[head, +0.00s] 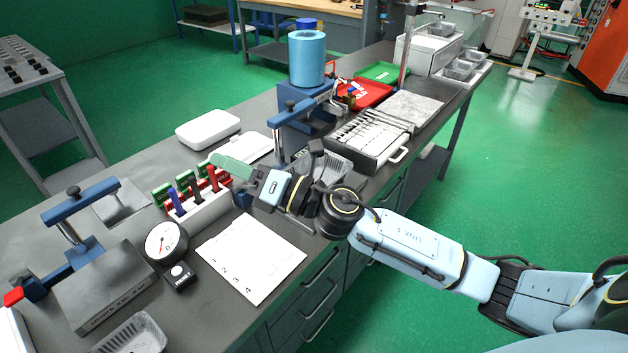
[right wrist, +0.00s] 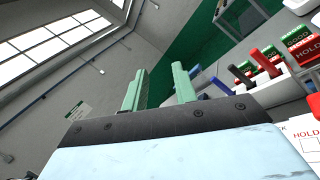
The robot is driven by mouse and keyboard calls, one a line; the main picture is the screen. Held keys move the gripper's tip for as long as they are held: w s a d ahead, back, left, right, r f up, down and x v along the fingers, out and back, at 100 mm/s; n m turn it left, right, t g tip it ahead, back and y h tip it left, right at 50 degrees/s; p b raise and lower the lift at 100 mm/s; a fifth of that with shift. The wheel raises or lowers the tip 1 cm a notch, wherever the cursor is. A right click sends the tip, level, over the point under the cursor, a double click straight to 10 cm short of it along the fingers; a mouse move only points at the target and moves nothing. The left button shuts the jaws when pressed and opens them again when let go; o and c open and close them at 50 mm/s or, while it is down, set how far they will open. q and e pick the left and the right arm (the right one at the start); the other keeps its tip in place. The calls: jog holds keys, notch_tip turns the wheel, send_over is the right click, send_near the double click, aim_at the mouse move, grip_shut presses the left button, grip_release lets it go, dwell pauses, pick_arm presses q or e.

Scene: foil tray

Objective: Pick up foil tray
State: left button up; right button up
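My right gripper (head: 232,170) reaches in from the right over the middle of the bench, near the marker rack. In the right wrist view its green fingers (right wrist: 158,88) stand apart with nothing between them. A ribbed foil tray (head: 335,168) lies on the bench just behind my right wrist, partly hidden by it. Another foil tray (head: 135,336) lies at the near left edge, cut off by the frame. More foil trays (head: 464,68) sit at the far right end of the bench. My left gripper is not in view.
A rack with coloured markers (head: 205,207) stands beside the right gripper. A numbered white sheet (head: 252,258), a round dial gauge (head: 166,243) and a blue clamp press (head: 85,215) are nearer. A blue roll (head: 307,58) and a compartment box (head: 368,138) stand farther back.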

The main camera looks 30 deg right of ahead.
jog(key=a+f+n+g+y, duration=0.1)
jog(key=f+n+g+y, duration=0.1)
jog(key=n+g, duration=0.75)
jog(key=n+g+h, duration=0.3)
jog(key=n+h, duration=1)
jog(key=h, duration=0.1)
send_near(333, 183)
jog(key=shift+h, duration=0.3)
jog(key=x, duration=0.2)
jog(key=w+x, duration=0.1)
jog(key=x, duration=0.2)
jog(key=shift+d+f, duration=0.1)
jog(key=shift+f, duration=0.1)
jog(key=x, duration=0.5)
jog(key=shift+f+b, duration=0.3)
jog(key=shift+f, duration=0.05)
grip_shut()
